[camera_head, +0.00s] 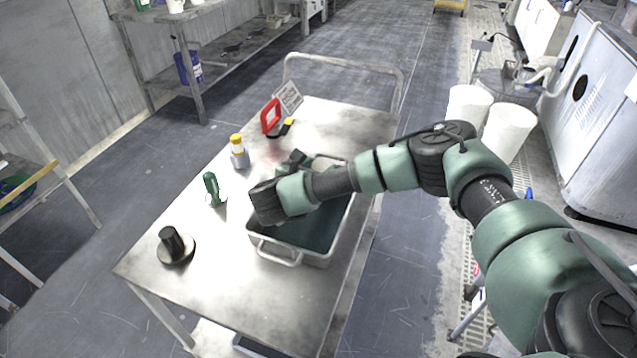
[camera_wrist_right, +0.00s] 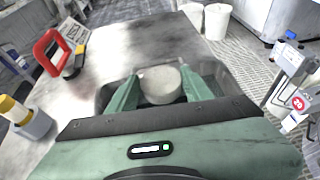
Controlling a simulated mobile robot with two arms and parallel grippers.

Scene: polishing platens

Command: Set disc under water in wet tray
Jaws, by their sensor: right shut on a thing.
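The wet tray (camera_head: 318,260) is a grey metal tub with handles on the cart top, with a dark teal inside (camera_head: 312,234). My right gripper (camera_head: 293,162) is over the far part of the tray; my arm covers much of it. In the right wrist view, the green fingers (camera_wrist_right: 160,84) are shut on a pale grey round disc (camera_wrist_right: 160,80), and the tray's dark wall (camera_wrist_right: 105,92) shows around them. I cannot tell whether the disc touches the water. My left gripper is not in view.
On the cart top (camera_head: 215,265) stand a black-handled round weight (camera_head: 172,246), a green bottle (camera_head: 212,188), a yellow-capped bottle (camera_head: 238,151) and a red-handled tool (camera_head: 270,116) beside a sign (camera_head: 289,97). White buckets (camera_head: 508,132) stand right of the cart.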

